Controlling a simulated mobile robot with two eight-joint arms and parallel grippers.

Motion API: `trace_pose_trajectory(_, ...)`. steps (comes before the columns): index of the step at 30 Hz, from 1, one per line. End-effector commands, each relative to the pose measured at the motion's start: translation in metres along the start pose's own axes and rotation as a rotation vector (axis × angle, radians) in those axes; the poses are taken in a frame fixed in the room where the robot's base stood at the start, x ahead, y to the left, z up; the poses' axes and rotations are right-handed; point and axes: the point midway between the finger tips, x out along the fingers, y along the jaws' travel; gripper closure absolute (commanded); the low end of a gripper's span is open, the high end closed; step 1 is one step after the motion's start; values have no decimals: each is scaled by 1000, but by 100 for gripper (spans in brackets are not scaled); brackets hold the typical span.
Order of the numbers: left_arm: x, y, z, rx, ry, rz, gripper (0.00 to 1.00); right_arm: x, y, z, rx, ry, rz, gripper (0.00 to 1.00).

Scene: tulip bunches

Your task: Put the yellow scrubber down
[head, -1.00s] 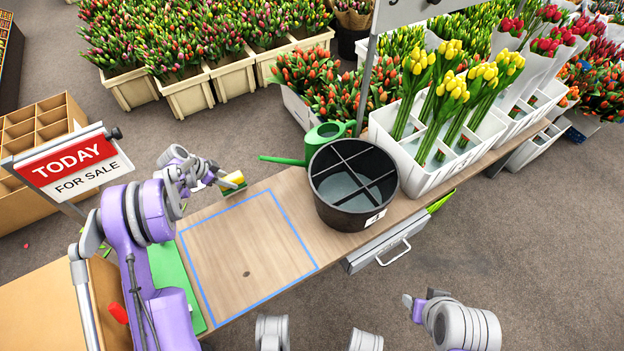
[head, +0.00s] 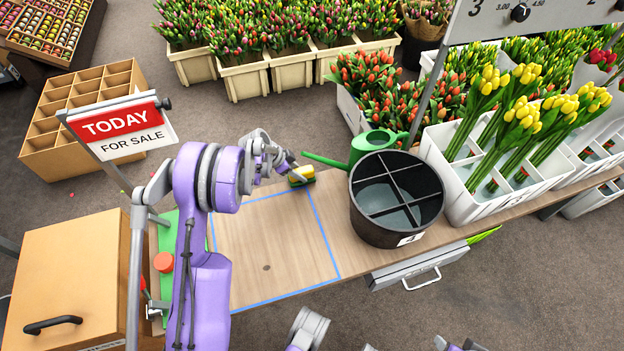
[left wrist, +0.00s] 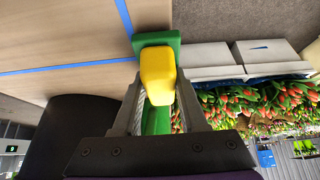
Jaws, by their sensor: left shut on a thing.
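The yellow scrubber (head: 303,172) has a green pad on its underside. It is at the far edge of the wooden table, near the far right corner of the blue tape outline (head: 320,222). My left gripper (head: 296,176) is shut on it. In the left wrist view the scrubber (left wrist: 158,75) sits between the fingers of my left gripper (left wrist: 160,108), its green part beyond the yellow. I cannot tell whether it touches the table. My right gripper is not clearly in view; only parts of my right arm show at the bottom.
A black divided bucket (head: 396,235) stands on the table to the right, with a green watering can (head: 370,146) behind it. A white crate (head: 450,190) holds yellow tulips. The taped area is bare. A TODAY FOR SALE sign (head: 122,126) stands at left.

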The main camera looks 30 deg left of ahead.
Motion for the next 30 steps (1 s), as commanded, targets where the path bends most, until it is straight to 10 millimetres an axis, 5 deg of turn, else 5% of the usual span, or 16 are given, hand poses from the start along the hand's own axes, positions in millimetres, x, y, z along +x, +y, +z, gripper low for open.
trace_pose_trajectory(12, 19, 34, -29, 2, 1, 1, 100, 9, 0, 2, 0, -2, 0, 50)
trace_pose_trajectory(25, 26, 32, -22, -1, 1, -1, 100, 15, 0, 3, 0, -3, 0, 50)
trace_pose_trajectory(26, 25, 32, -22, -1, 1, -1, 55, 15, 0, 3, 0, -3, 0, 50)
trace_pose_trajectory(30, 25, 32, -22, 0, 0, 0, 29, 15, 0, 3, 0, -3, 0, 50)
